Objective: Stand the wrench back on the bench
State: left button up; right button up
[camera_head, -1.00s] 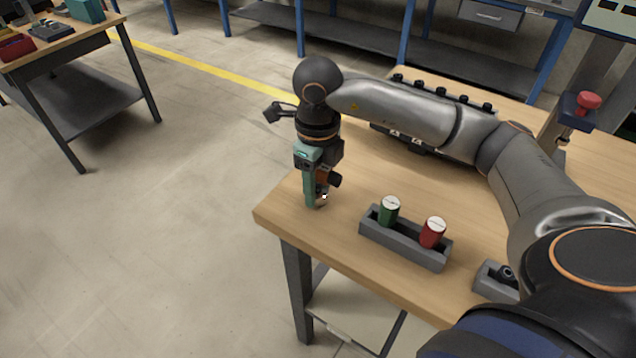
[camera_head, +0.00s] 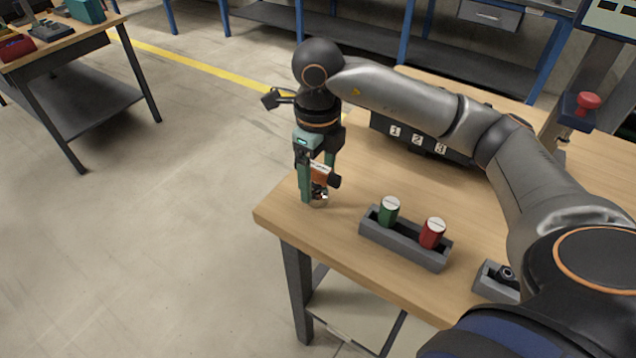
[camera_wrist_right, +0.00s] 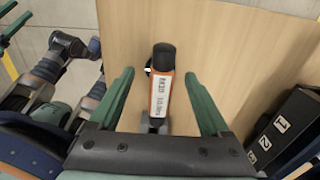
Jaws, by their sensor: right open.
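The wrench (camera_head: 321,174) has an orange body, a black end and a silvery part low down near the bench top. It is at the near left corner of the bench (camera_head: 290,212). In the right wrist view the wrench (camera_wrist_right: 163,95) shows a white label and its black end. My right gripper (camera_head: 318,184) is open, with its green fingers on either side of the wrench. The right wrist view shows a gap between the wrench and each finger of the gripper (camera_wrist_right: 159,76). The fingers partly hide the wrench in the head view. I cannot tell exactly how far it tilts.
A grey holder (camera_head: 404,246) with a green can (camera_head: 389,211) and a red can (camera_head: 432,232) stands to the right of the gripper. A numbered black rack (camera_head: 385,125) is behind my right arm. A red button (camera_head: 588,101) is at right. The bench edge is close at left.

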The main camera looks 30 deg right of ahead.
notch_tip(320, 180, up, 10)
jog(key=shift+f+p, duration=0.2)
jog(key=shift+p, duration=0.6)
jog(key=shift+a, duration=0.1)
